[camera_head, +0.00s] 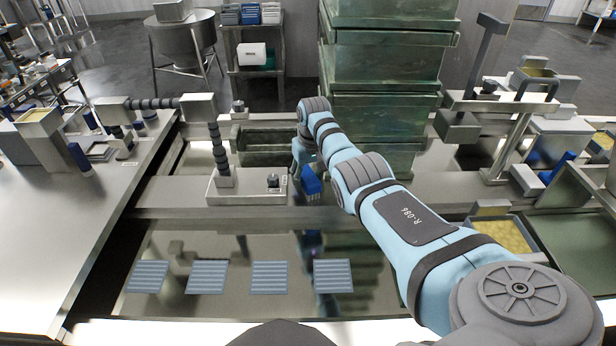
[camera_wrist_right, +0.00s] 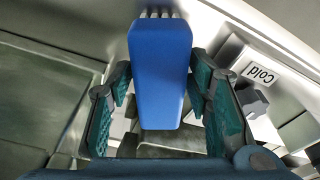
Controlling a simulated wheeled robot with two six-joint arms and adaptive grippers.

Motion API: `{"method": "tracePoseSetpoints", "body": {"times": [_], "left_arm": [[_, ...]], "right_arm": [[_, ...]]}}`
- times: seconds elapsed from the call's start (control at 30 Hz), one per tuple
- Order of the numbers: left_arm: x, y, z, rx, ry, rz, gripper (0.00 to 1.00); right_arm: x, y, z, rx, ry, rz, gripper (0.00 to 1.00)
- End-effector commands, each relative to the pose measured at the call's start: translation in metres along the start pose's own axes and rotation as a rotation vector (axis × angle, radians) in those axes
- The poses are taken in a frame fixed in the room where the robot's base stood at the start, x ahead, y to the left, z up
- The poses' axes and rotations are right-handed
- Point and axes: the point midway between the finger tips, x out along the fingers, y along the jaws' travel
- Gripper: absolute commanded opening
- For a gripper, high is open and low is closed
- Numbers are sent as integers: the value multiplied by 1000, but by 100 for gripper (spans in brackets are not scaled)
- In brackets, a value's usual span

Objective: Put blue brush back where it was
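The blue brush (camera_head: 312,182) is at the middle of the head view, just right of a steel block with a knob. My right gripper (camera_head: 304,155) is around its upper part, partly hidden by my own arm. In the right wrist view the blue brush body (camera_wrist_right: 160,75) lies between the two green fingers of my right gripper (camera_wrist_right: 160,88), which close on its sides. Pale bristles show at its far end. I cannot tell whether the bristles touch a surface. My left gripper is not in view.
Tall green stacked boxes (camera_head: 385,60) rise behind. A basin with several striped blue squares (camera_head: 269,277) lies in front. A steel table (camera_head: 60,230) is at left.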

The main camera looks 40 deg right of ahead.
Motion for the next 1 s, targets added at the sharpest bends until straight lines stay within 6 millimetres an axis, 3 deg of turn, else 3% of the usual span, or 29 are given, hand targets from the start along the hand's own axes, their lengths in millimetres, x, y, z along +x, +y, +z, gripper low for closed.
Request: {"method": "tracePoseSetpoints", "body": {"times": [0.33, 0.43, 0.57, 0.8, 1.0], "left_arm": [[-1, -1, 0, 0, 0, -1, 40], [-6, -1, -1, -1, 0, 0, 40], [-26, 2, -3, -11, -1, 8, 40], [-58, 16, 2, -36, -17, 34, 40], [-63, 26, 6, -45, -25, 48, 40]], "right_arm": [[-1, 0, 0, 0, 1, 0, 56], [-10, 0, -1, 0, 0, 0, 56], [-37, 0, -2, -1, 3, 1, 56], [-101, 0, -2, -1, 3, 0, 56], [-124, 0, -1, 1, 0, 0, 56]]}}
